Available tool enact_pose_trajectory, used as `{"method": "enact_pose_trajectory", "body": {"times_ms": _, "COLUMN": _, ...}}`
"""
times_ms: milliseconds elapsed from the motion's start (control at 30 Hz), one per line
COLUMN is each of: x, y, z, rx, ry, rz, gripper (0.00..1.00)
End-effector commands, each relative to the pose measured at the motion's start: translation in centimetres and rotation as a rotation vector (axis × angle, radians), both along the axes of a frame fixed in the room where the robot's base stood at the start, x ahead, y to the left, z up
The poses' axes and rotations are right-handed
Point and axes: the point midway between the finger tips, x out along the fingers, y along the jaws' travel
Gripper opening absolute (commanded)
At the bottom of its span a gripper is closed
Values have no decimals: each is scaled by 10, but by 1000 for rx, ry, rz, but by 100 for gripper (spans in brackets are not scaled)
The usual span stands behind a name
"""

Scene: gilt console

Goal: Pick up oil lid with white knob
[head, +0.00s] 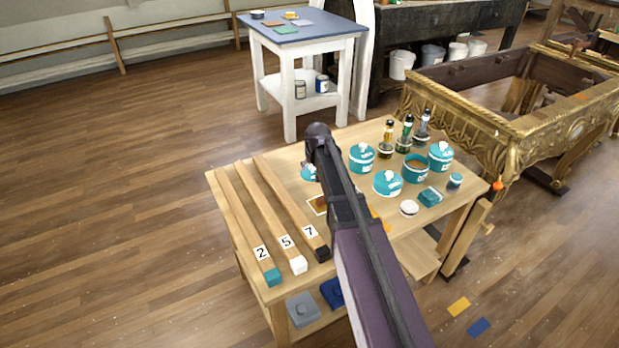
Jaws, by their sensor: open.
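A teal lid with a white knob (387,184) lies on the wooden table, in front of an open teal pot (415,169) with brown contents. More teal pots with white-knobbed tops stand behind it, one at the left (362,158) and one at the right (441,155). Another teal piece (308,173) is partly hidden by my arm. I cannot read an oil label on any of them. My gripper (313,150) is at the far end of my arm, over the table, left of and apart from the lid. It is open; its fingertips are mostly hidden.
Three wooden sticks numbered 2 (247,225), 5 (277,218) and 7 (292,209) lie at the left of the table. Several dark-topped bottles (407,133) stand behind the pots. A small white jar (409,208) and teal block (430,197) are right of the lid.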

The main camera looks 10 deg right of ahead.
Motion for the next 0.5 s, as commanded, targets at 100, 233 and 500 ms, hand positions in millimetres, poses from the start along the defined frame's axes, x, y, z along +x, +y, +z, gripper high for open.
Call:
{"method": "enact_pose_trajectory", "body": {"times_ms": 100, "x": 3, "y": 0, "z": -9, "rx": 0, "ry": 0, "rz": 0, "gripper": 78}}
{"method": "enact_pose_trajectory", "body": {"times_ms": 233, "x": 5, "y": 0, "z": -11, "rx": 0, "ry": 0, "rz": 0, "gripper": 78}}
{"method": "enact_pose_trajectory", "body": {"times_ms": 500, "x": 4, "y": 0, "z": -11, "rx": 0, "ry": 0, "rz": 0, "gripper": 78}}
